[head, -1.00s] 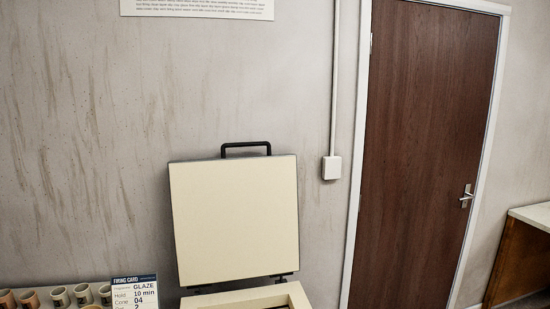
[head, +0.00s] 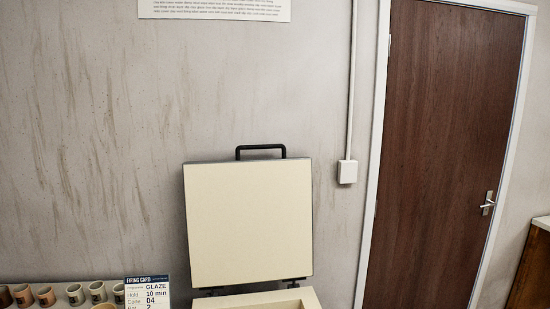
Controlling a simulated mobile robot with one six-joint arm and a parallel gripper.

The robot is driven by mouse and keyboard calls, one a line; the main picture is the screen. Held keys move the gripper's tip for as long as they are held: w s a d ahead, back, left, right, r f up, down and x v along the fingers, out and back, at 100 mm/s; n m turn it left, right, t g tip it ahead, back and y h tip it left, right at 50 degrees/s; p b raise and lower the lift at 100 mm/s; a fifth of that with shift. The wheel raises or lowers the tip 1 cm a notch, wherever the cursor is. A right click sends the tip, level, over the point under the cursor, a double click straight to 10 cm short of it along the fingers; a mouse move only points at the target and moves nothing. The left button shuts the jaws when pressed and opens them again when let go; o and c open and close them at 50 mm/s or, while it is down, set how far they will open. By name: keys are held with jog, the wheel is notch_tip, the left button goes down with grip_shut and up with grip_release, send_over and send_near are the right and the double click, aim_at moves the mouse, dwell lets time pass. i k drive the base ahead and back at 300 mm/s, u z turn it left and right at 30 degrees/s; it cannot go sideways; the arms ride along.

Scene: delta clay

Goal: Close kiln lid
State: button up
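The kiln lid (head: 248,224) is a square cream panel with a dark edge. It stands raised, almost upright, against the wall behind the kiln. A black handle (head: 260,148) sits on its top edge. Dark hinges join its lower edge to the kiln body (head: 226,301), whose cream rim shows at the bottom of the head view. The kiln's opening is mostly cut off by the picture's lower edge. My gripper is not in view.
Several small cups (head: 75,293) stand on a pale shelf at the lower left. A firing card (head: 148,291) stands beside the kiln. A brown door (head: 448,160) is at the right, with a wooden counter (head: 532,262) beyond it.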

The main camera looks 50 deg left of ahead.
aim_at(249, 221)
jog(key=z, duration=0.3)
jog(key=k, duration=1.45)
jog(key=u, duration=1.65)
jog(key=i, duration=0.5)
